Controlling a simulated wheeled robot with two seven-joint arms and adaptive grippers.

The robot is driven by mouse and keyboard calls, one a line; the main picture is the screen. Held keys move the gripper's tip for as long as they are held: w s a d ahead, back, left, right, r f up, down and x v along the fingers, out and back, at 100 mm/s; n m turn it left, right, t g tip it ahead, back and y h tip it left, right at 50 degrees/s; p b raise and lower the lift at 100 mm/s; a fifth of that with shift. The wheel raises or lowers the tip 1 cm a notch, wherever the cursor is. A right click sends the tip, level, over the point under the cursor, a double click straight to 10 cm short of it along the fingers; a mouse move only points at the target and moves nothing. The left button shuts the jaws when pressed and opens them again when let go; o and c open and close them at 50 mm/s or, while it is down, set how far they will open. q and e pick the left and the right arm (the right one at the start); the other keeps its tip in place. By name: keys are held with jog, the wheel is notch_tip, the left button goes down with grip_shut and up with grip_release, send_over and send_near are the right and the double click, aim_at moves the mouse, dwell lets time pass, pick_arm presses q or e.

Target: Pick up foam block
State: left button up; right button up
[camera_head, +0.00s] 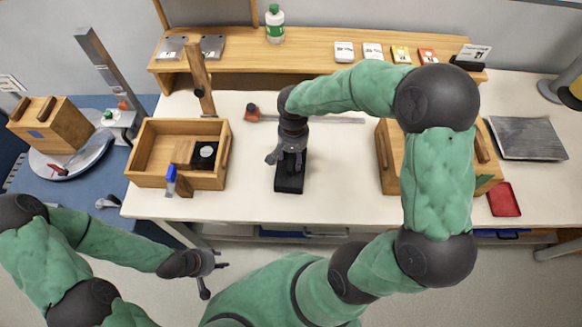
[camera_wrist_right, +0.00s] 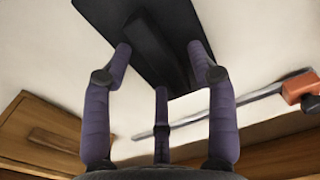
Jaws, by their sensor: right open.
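A black block-like thing (camera_head: 289,185) lies on the white table, under my right gripper (camera_head: 288,160). In the right wrist view the black thing (camera_wrist_right: 108,18) has a flat plate with a raised bar along it. I cannot tell for sure that it is the foam block. My right gripper (camera_wrist_right: 160,65) is open, with its fingers spread toward the bar and nothing held between them. The gripper hides part of the black thing in the head view. My left gripper (camera_head: 207,277) is low at the table's front left, with its fingers apart and empty.
An open wooden box (camera_head: 150,155) with several items stands to the left. A wooden box (camera_head: 388,170) stands to the right, partly hidden by my right arm. A long tool with an orange end (camera_head: 252,113) lies behind the gripper. A wooden shelf (camera_head: 310,46) runs along the back.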

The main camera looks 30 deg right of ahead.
jog(key=shift+f, duration=0.85)
jog(key=shift+r, duration=0.1)
jog(key=c, duration=1)
jog(key=shift+c, duration=0.2)
jog(key=shift+r, duration=0.1)
